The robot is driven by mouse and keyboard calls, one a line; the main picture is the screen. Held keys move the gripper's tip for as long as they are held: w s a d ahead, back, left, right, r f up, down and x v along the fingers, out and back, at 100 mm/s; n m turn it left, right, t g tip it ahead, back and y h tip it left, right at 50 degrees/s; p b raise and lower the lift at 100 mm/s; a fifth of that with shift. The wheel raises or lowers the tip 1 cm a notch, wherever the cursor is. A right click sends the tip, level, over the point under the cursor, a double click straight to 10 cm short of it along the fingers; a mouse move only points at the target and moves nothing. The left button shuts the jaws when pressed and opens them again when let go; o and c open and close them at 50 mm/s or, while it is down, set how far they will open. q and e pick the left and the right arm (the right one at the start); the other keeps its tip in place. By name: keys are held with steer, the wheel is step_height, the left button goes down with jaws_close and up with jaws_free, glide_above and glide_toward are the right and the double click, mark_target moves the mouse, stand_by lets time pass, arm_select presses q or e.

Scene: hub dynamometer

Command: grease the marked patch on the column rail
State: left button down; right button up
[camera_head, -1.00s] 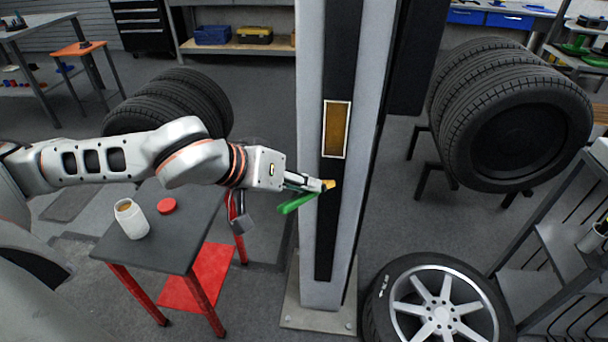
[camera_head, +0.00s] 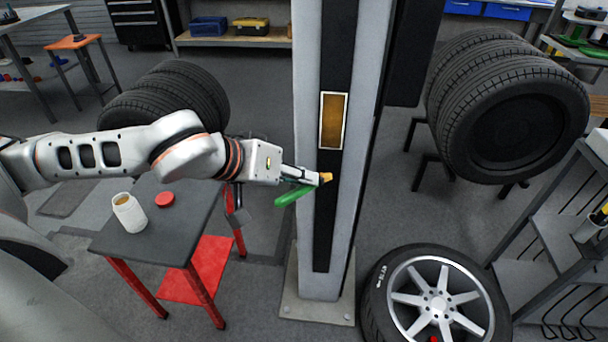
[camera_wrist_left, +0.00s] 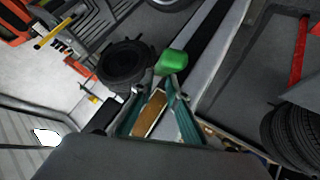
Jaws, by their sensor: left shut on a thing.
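My left gripper (camera_head: 306,180) is shut on a brush with a green handle (camera_head: 289,195) and a yellow-orange tip (camera_head: 326,178). The handle hangs below the fingers, and its green end also shows in the left wrist view (camera_wrist_left: 172,63). The marked patch (camera_head: 333,121) is an amber-brown rectangle with a pale border on the column's black rail (camera_head: 325,215). The brush tip is below the patch, in front of the rail; I cannot tell whether it touches. The patch shows between the fingers in the left wrist view (camera_wrist_left: 150,114). My right gripper is out of view.
An open white jar (camera_head: 129,214) with amber contents and a red lid (camera_head: 165,199) stand on a small dark-topped table (camera_head: 185,240) at left. A wheel (camera_head: 435,295) lies right of the column base (camera_head: 317,308). Stacked tyres (camera_head: 510,115) stand at right.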

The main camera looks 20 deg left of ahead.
arm_select(q)
steer(key=w+a+b, duration=0.1)
steer(key=w+a, duration=0.1)
steer(key=w, duration=0.5)
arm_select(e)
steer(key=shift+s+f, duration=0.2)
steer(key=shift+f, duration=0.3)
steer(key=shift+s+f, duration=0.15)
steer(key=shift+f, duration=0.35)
arm_select(q)
steer(key=shift+w, duration=0.1)
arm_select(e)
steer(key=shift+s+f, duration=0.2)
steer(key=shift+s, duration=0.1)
arm_select(q)
steer(key=shift+w+a, duration=0.2)
steer(key=shift+w, duration=0.5)
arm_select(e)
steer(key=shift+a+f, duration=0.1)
arm_select(q)
steer(key=shift+r, duration=0.15)
